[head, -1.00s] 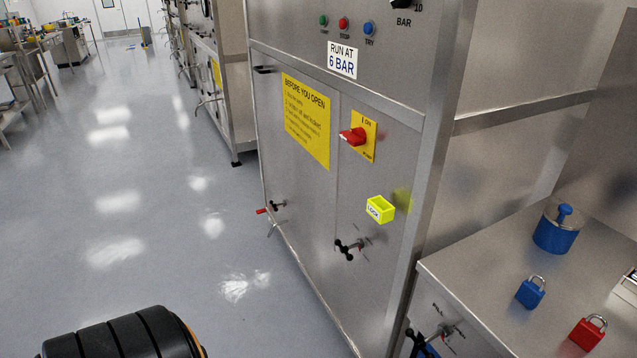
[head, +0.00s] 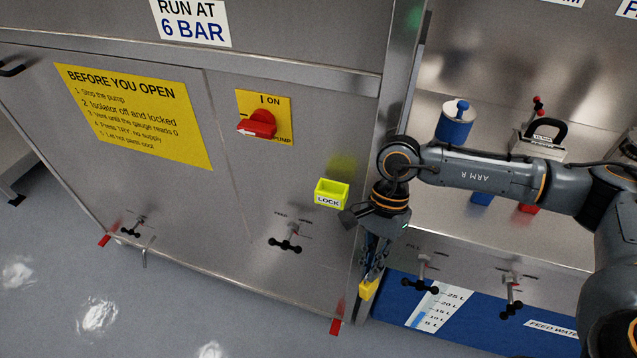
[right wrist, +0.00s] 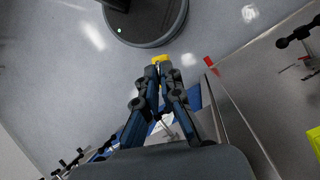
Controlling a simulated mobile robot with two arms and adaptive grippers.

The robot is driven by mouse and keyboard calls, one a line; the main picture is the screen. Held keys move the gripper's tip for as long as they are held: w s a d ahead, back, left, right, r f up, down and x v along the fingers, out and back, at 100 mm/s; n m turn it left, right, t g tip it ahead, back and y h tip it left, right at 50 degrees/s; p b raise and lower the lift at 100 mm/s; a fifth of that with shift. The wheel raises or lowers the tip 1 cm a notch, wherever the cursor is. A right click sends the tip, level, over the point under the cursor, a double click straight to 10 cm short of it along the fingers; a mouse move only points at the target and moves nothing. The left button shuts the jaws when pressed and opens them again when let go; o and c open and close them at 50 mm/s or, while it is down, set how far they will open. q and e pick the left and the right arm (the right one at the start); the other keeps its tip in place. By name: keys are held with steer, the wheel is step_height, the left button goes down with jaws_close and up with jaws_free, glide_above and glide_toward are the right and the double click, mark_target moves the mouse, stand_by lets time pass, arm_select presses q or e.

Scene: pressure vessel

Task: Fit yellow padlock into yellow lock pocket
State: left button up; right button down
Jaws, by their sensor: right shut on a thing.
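The yellow lock pocket (head: 331,194), an open-topped box marked LOCK, is fixed on the steel cabinet front below the red isolator switch (head: 257,123). The yellow padlock (head: 369,288) hangs at the fingertips of my right gripper (head: 373,268), which points down and is shut on it. The padlock is below and to the right of the pocket, apart from it. In the right wrist view the padlock (right wrist: 159,58) shows small between the fingertips, and the lock pocket (right wrist: 315,142) is cut off at the right edge. My left gripper is not in view.
Valve handles stick out of the cabinet front, one (head: 287,240) below the pocket. The steel bench (head: 440,225) on the right holds a blue canister (head: 455,122), a blue padlock (head: 482,198) and a red padlock (head: 527,208), partly behind my right arm. A blue tank (head: 470,315) sits under the bench.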

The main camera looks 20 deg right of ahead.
step_height(320, 180, up, 30)
steer(key=w+d+n+t+h+p, duration=0.1)
steer(key=n+t+h+p, duration=0.4)
steer(key=n, duration=1.1)
steer(key=w+d+n+h+p, duration=0.15)
steer(key=n+p, duration=0.65)
steer(key=n, duration=0.8)
steer(key=shift+m+h, duration=0.25)
steer(key=shift+m, duration=0.05)
steer(key=w+a+f+p, duration=0.1)
steer(key=w+a+f, duration=0.1)
steer(key=w+f, duration=0.1)
steer(key=w+a+f+p, duration=0.1)
steer(key=w+a+f, duration=0.1)
steer(key=w+f, duration=0.2)
steer(key=w+a+f+p, duration=0.2)
steer(key=w+f, duration=0.1)
steer(key=w, duration=0.2)
steer(key=shift+w+a+f, duration=0.2)
steer(key=shift+a+f, duration=0.05)
steer(key=shift+a, duration=0.05)
step_height(320, 180, down, 3)
steer(key=shift+r+p, duration=0.1)
steer(key=shift+p, duration=1.05)
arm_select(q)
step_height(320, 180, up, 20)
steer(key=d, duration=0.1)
